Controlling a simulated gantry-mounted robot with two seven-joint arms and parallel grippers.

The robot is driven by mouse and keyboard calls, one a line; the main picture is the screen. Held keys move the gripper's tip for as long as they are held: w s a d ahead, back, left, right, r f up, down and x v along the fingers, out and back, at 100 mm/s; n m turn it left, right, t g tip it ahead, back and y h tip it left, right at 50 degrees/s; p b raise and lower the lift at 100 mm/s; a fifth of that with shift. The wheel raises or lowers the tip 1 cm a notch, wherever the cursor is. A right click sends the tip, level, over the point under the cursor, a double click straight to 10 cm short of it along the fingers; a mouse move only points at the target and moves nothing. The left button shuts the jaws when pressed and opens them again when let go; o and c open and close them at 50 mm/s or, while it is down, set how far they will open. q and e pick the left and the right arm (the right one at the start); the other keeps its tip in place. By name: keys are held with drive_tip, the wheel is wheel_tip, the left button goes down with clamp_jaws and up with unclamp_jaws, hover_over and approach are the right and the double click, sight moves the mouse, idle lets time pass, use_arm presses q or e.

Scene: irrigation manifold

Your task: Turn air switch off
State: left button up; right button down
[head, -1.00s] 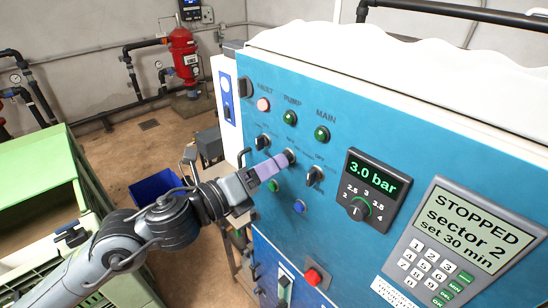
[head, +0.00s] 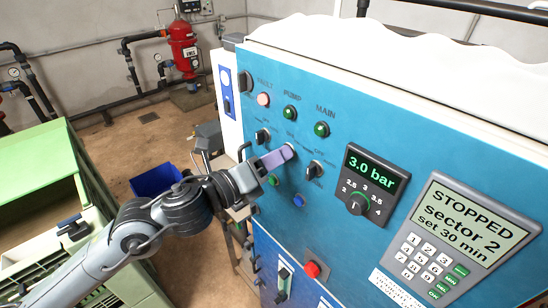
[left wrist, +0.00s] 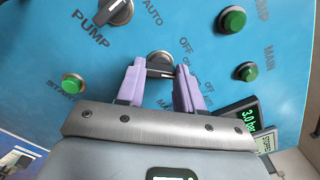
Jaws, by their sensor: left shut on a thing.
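My left gripper (head: 284,156) reaches the blue control panel with its purple fingers at the middle of three rotary switches. In the left wrist view, the black and grey switch knob (left wrist: 160,64) sits between the two fingertips, and the left gripper is shut on it. OFF and AUTO are printed around there; the name of this switch cannot be read. In the head view the fingers mostly hide the knob. One switch (head: 262,136) is to its left and another (head: 315,169) to its right. My right gripper is not in view.
A green START button (left wrist: 74,83) and a blue button (head: 299,200) lie close to the fingers. A pressure dial (head: 358,202) reads 3.0 bar. The keypad display (head: 468,220) reads STOPPED. A red button (head: 312,269) is lower down. A green crate (head: 85,185) stands left.

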use_arm(q)
drive_tip(key=shift+n, duration=0.4)
drive_tip(key=shift+n+p, duration=0.9)
drive_tip(key=shift+n, duration=3.1)
drive_tip(key=o, duration=1)
drive_tip(key=shift+o, duration=0.2)
